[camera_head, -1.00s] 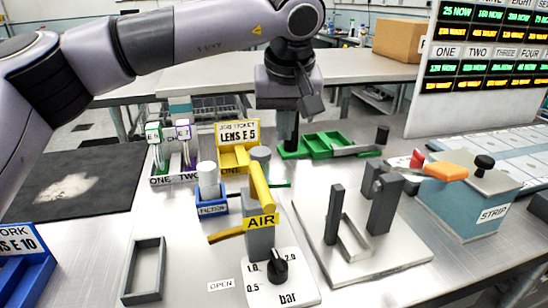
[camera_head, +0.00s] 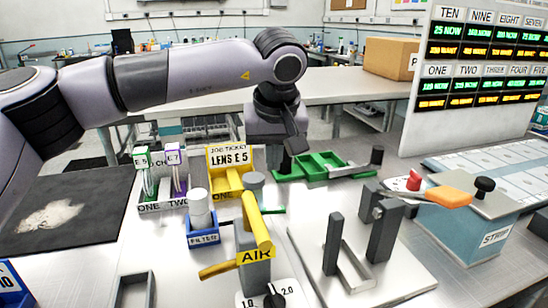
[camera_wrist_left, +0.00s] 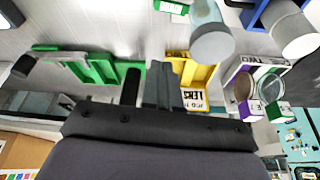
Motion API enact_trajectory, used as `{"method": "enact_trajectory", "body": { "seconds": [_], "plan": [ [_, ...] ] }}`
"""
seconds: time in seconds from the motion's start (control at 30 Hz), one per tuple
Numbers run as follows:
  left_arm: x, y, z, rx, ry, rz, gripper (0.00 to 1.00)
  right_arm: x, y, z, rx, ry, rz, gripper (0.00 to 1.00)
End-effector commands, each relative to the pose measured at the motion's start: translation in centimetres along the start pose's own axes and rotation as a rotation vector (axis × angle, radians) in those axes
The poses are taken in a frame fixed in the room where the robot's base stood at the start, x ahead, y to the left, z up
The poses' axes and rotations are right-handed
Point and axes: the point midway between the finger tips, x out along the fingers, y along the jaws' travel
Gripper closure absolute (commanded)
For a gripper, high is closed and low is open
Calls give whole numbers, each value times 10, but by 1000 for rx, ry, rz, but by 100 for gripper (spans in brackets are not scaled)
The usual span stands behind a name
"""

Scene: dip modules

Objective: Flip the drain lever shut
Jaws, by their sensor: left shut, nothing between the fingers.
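No part is labelled as a drain lever. A grey bar with a black knob (camera_head: 376,155) lies along the right end of the green divided tray (camera_head: 318,166), and looks lever-like. The tray also shows in the left wrist view (camera_wrist_left: 98,70). My left gripper (camera_head: 288,163) points down at the left end of the tray, shut and empty, apart from the bar.
A yellow AIR handle (camera_head: 256,222) stands in front of the gripper. A blue filter holder (camera_head: 203,240) and a two-slot rack (camera_head: 163,208) are left.

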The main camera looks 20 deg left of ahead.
Motion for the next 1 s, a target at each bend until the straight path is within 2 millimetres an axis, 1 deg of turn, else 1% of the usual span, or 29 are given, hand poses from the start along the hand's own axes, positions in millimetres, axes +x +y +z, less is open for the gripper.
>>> {"method": "enact_trajectory", "body": {
  "seconds": [0.03, 0.3, 0.37, 0.5, 0.63, 0.8, 1.0],
  "plan": [
    [13, 0, 0, 0, -3, -2, 100, 0, 0, 0, 0, 0, 0, 57],
    [72, -1, 0, 0, -2, -3, 100, 0, -1, 0, 2, 0, -1, 57],
    [66, 0, 9, 5, 1, 2, 100, 0, -1, -1, 2, 1, -1, 57],
    [64, 0, 24, 3, 1, 1, 100, 0, -1, -2, 4, 3, -1, 57],
    [63, 0, 34, 2, 1, 0, 100, -1, -2, -3, 4, 4, -1, 57],
    [62, 0, 39, 0, 1, 0, 100, -1, -1, -3, 4, 5, -1, 57],
    [62, 0, 40, 0, 0, 0, 100, -1, -1, -3, 4, 6, -1, 57]
  ]
}}
